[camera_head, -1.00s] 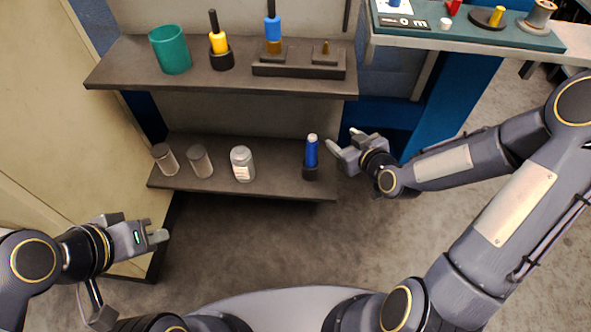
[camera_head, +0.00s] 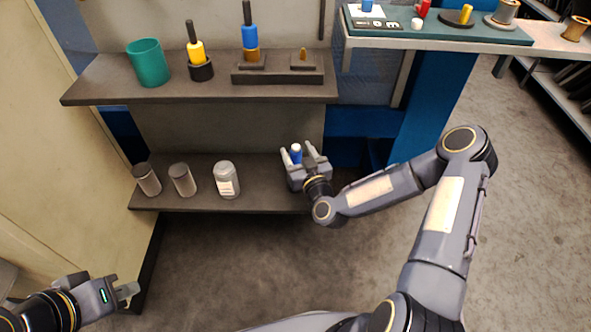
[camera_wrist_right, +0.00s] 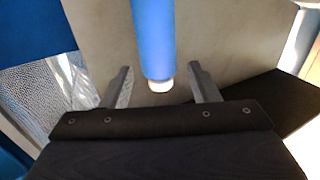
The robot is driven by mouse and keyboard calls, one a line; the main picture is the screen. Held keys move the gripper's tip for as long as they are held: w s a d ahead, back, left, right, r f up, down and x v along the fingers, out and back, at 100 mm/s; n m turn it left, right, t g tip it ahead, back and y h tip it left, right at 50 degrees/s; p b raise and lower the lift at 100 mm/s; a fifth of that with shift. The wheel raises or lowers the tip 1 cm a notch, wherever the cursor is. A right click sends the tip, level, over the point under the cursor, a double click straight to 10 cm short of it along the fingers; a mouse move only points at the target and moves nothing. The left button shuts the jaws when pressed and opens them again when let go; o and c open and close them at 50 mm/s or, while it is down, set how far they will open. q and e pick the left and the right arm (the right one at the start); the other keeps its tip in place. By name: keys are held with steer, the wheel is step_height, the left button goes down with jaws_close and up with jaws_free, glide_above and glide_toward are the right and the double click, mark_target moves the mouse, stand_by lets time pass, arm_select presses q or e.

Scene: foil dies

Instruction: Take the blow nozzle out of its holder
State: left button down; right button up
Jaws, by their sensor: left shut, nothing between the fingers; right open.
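The blow nozzle (camera_head: 296,155) is a blue cylinder with a pale tip. It stands at the right end of the lower shelf, its lower part and holder hidden behind my right gripper in the head view. My right gripper (camera_head: 297,148) is open, with one finger on each side of the nozzle. The right wrist view shows the blue nozzle (camera_wrist_right: 153,35) running in between the two spread fingers (camera_wrist_right: 160,70), with visible gaps on both sides. My left gripper (camera_head: 128,290) is shut and empty at the lower left, far from the nozzle.
The lower shelf (camera_head: 255,200) also carries two grey cylinders (camera_head: 182,181) and a grey labelled jar (camera_head: 227,180), left of my right gripper. The upper shelf (camera_head: 120,88) holds a green cup (camera_head: 148,62) and screwdriver-like tools. A green-topped bench (camera_head: 400,33) stands at right.

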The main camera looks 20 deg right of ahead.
steer(key=shift+w+a, duration=0.1)
steer(key=shift+w, duration=0.65)
jaws_close()
steer(key=shift+r, duration=0.1)
